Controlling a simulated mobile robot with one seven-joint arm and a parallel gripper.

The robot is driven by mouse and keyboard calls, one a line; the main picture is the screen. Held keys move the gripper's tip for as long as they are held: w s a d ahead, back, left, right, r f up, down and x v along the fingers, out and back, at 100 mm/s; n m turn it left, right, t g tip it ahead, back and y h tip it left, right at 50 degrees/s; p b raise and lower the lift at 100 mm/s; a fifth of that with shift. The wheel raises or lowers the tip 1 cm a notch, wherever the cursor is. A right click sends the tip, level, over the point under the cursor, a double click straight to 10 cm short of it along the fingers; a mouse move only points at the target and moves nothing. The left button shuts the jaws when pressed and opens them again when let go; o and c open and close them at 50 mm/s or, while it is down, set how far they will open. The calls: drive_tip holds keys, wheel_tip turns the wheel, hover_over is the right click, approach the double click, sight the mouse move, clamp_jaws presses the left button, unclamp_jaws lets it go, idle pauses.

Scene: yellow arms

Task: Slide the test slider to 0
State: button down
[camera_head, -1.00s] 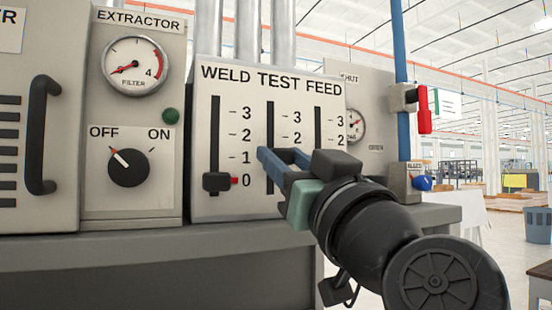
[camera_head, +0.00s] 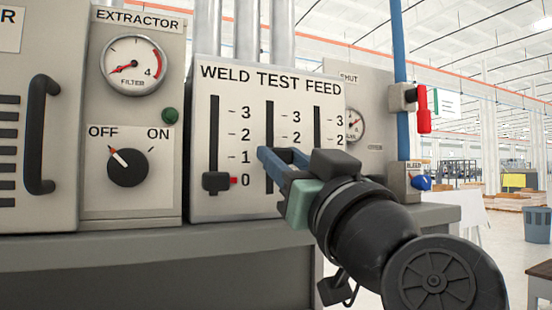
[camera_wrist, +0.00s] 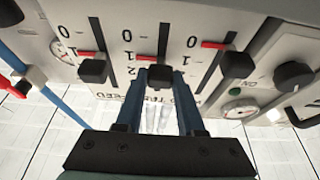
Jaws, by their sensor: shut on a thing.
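The panel (camera_head: 205,150) is lettered WELD TEST FEED and has three vertical slots with number scales. My gripper (camera_head: 275,153) is at the middle TEST slot (camera_head: 270,120). In the wrist view, where the panel appears upside down, my gripper (camera_wrist: 158,95) is shut on the black test slider knob (camera_wrist: 160,77), with a blue finger on each side. Its red pointer (camera_wrist: 148,57) is about level with the 1. In the head view my gripper hides this knob. The weld slider (camera_head: 216,181) stands at 0. The feed slider (camera_wrist: 92,70) is also near 1.
The extractor panel, with an OFF/ON knob (camera_head: 128,167) and a filter gauge (camera_head: 135,65), is to the left. A black handle (camera_head: 42,135) sticks out farther left. A blue pipe (camera_head: 401,110) with a red lever (camera_head: 424,121) stands to the right.

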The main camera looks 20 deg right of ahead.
idle(0.5)
wheel_tip(320, 180, down, 4)
drive_tip(key=b, duration=0.4)
drive_tip(key=shift+w+r+b, duration=0.1)
drive_tip(key=shift+r+b, duration=0.05)
drive_tip(key=shift+b, duration=0.15)
drive_tip(key=c, duration=0.9)
unclamp_jaws()
drive_tip(key=shift+c, duration=0.2)
drive_tip(key=o, duration=0.4)
drive_tip(key=shift+r, duration=0.1)
